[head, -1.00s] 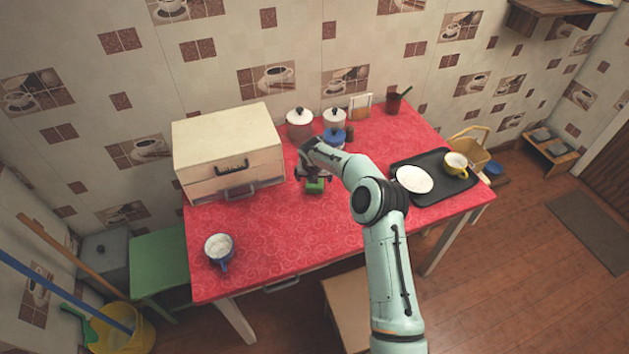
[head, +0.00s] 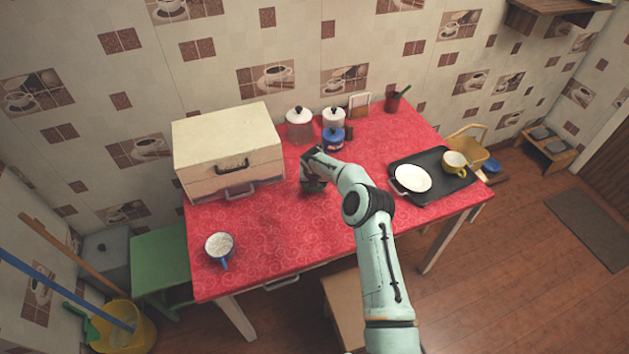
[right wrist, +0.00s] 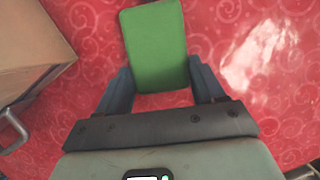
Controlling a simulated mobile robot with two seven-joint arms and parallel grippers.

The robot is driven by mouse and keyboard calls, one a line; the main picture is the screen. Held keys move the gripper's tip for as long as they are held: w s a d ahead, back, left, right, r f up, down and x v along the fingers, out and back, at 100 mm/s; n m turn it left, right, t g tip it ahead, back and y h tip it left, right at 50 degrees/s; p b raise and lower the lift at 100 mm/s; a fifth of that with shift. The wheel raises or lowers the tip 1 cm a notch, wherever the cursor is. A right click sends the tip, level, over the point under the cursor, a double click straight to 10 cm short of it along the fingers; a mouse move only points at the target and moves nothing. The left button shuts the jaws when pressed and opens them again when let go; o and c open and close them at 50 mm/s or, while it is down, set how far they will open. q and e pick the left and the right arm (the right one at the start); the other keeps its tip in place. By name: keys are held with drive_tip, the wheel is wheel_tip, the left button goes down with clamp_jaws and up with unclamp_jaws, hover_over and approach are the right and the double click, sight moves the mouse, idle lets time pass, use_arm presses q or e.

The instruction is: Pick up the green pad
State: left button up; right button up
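The green pad (right wrist: 157,45) lies on the red-patterned tablecloth, seen lengthwise in the right wrist view. My right gripper (right wrist: 159,68) is open, with one finger on each side of the pad's near end. Whether the fingers touch the pad's edges I cannot tell. My left gripper is not in view.
The cream drawer box (head: 228,150) stands left of my gripper. A black tray (head: 437,190) with a plate and yellow mug is right.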

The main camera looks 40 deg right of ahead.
drive_tip(key=shift+c, duration=0.3)
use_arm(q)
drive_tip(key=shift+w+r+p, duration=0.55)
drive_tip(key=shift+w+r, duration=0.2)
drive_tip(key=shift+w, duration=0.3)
use_arm(e)
wheel_tip(320, 180, up, 20)
drive_tip(key=shift+o, duration=0.2)
